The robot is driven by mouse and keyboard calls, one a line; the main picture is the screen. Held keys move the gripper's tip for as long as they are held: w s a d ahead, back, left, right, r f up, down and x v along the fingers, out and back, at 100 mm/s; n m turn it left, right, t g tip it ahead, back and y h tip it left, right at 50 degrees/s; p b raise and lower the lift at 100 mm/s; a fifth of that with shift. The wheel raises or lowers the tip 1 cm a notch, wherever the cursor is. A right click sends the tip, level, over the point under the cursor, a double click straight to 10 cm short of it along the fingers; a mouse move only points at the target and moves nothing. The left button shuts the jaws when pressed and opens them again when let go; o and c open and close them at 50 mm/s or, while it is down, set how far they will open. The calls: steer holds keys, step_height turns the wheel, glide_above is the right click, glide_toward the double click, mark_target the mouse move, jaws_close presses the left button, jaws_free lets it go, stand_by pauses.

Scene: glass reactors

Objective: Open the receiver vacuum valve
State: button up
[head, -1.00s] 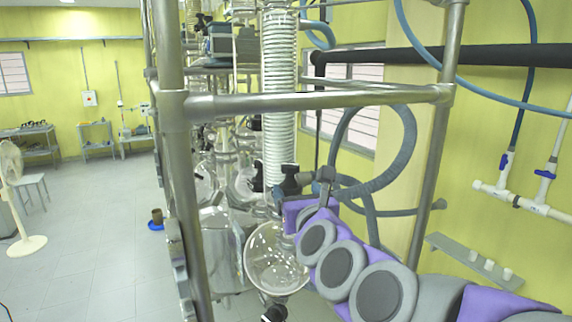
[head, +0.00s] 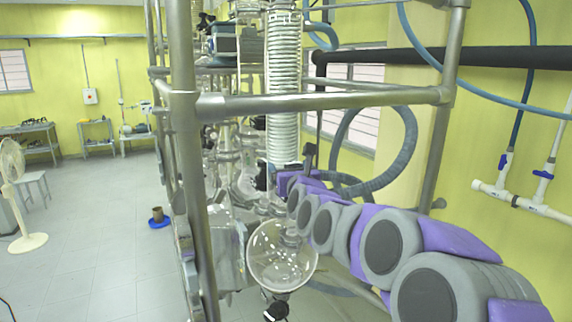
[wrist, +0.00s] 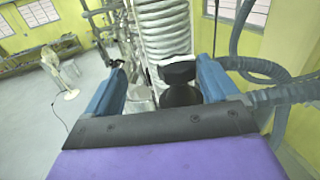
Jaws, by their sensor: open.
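In the wrist view a black knob (wrist: 179,88), seemingly the receiver vacuum valve's handle, lies between the two blue fingers of my gripper (wrist: 160,70), nearer the right finger. The fingers are open, and I see a clear gap on the left side; whether the right one touches the knob I cannot tell. In the head view my gripper (head: 276,181) is at the foot of the coiled condenser, above the round glass receiver (head: 282,256). The knob's stem and the valve's body are mostly hidden.
The white coiled condenser (head: 283,90) rises just beyond my gripper. A steel frame bar (head: 330,100) and post (head: 184,150) stand in front. Grey hoses (head: 400,160) loop at the right. Another black knob (head: 275,311) is under the receiver. Open floor lies left.

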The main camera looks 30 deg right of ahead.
mark_target(294, 162)
steer(key=w+d, duration=0.2)
steer(key=d, duration=0.1)
steer(key=w+d, duration=0.1)
steer(key=w, duration=0.1)
steer(key=shift+d+f, duration=0.35)
steer(key=shift+a+r, duration=0.2)
steer(key=shift+a, duration=1.2)
steer(key=shift+d+f, duration=0.1)
steer(key=shift+d, duration=0.7)
steer(key=c, duration=0.5)
steer(key=shift+a, duration=0.2)
steer(key=c, duration=0.4)
